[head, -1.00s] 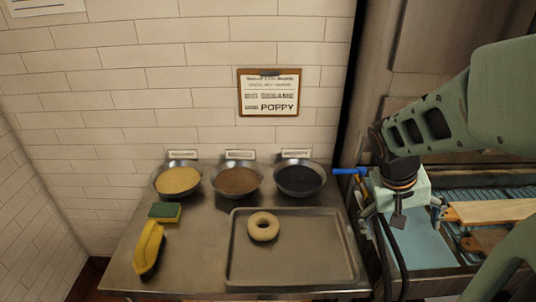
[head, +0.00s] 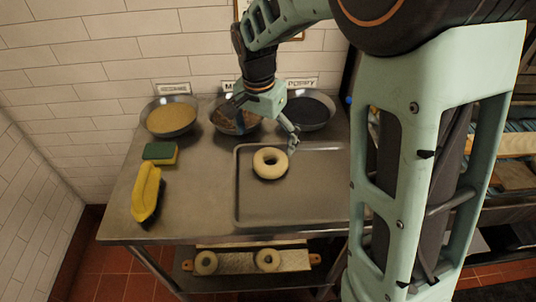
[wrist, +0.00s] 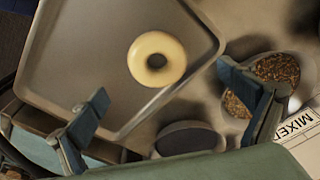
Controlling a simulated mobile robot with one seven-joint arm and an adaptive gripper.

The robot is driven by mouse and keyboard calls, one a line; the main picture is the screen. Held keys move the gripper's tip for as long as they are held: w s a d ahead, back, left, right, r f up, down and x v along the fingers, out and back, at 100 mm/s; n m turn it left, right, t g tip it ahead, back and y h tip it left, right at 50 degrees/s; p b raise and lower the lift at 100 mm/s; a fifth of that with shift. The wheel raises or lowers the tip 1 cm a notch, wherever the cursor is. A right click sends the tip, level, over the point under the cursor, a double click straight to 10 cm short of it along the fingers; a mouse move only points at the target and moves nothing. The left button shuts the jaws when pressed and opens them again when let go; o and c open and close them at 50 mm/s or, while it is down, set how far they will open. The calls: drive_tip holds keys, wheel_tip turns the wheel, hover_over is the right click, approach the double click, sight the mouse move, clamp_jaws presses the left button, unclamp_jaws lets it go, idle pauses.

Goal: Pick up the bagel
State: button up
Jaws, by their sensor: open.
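A pale, round bagel (head: 270,163) lies flat in the upper left part of a metal tray (head: 310,205) on the steel table. My gripper (head: 266,122) is over the back of the tray and the bowls, with one finger close to the bagel's upper right side in the head view. In the wrist view the bagel (wrist: 157,59) lies beyond the open fingers of my gripper (wrist: 165,105), with nothing between them. The exact height of the gripper above the tray is hard to tell.
Bowls of pale seeds (head: 170,117), mixed seeds (head: 228,119) and dark seeds (head: 308,112) stand along the back wall. A green and yellow sponge (head: 160,153) and a yellow-handled brush (head: 147,193) lie left of the tray. More bagels (head: 268,260) sit on a lower shelf.

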sight(270, 156)
drive_tip(key=f, duration=0.2)
drive_tip(key=d+f, duration=0.1)
drive_tip(key=f, duration=0.2)
drive_tip(key=w+f, duration=0.1)
drive_tip(key=f, duration=0.2)
drive_tip(key=shift+d+f, duration=0.1)
drive_tip(key=shift+d, duration=0.05)
drive_tip(key=c, duration=1.3)
drive_tip(key=shift+r, duration=0.8)
drive_tip(key=s+d+r, duration=0.2)
drive_tip(key=d+r, duration=0.1)
drive_tip(key=s+d+r, duration=0.3)
drive_tip(key=d+r, duration=0.1)
drive_tip(key=s+d+r, duration=0.3)
drive_tip(key=d+r, duration=0.1)
drive_tip(key=shift+s+d+r, duration=0.15)
drive_tip(key=shift+d+r, duration=0.05)
drive_tip(key=shift+r, duration=0.05)
